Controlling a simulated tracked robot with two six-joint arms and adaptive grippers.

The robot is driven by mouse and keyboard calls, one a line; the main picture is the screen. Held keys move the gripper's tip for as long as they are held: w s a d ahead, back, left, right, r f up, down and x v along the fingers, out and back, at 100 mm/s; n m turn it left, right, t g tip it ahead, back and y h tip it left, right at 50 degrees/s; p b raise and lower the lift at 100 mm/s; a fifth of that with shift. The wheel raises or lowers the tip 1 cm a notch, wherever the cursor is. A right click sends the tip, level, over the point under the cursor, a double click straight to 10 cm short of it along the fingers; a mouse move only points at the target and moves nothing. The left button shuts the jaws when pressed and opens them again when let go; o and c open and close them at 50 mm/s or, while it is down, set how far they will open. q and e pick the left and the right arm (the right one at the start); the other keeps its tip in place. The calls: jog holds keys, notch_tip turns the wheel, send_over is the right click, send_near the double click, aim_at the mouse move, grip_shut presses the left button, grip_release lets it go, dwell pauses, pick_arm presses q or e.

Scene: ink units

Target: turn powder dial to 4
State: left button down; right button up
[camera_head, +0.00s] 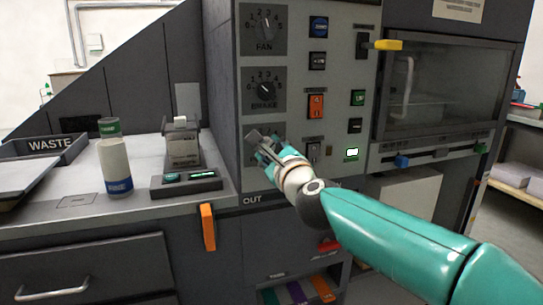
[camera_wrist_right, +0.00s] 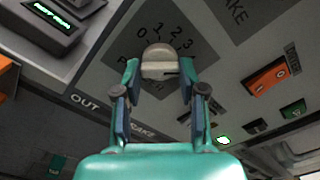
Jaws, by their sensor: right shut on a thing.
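The powder dial (camera_wrist_right: 158,60) is a light, rounded knob on a dark square plate with the figures 0 to 3 showing along its far side. In the right wrist view my right gripper (camera_wrist_right: 158,78) has its two fingers on either side of the knob and is shut on it. The figure 4 and the dial's exact setting cannot be made out. In the head view my right gripper (camera_head: 262,143) reaches the lowest dial of the panel and covers most of it. My left gripper is not in view.
The brake dial (camera_head: 265,90) and fan dial (camera_head: 264,27) sit above on the same panel. Buttons and an orange switch (camera_head: 316,105) are to their right. A white bottle (camera_head: 115,165) and a small device (camera_head: 183,150) stand on the counter at left.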

jog(key=shift+w+f, duration=0.1)
jog(key=shift+f, duration=0.3)
jog(key=o, duration=1.1)
jog(key=shift+d, duration=0.1)
jog(key=shift+o, duration=0.2)
jog(key=shift+r, duration=0.2)
jog(key=v, duration=1.2)
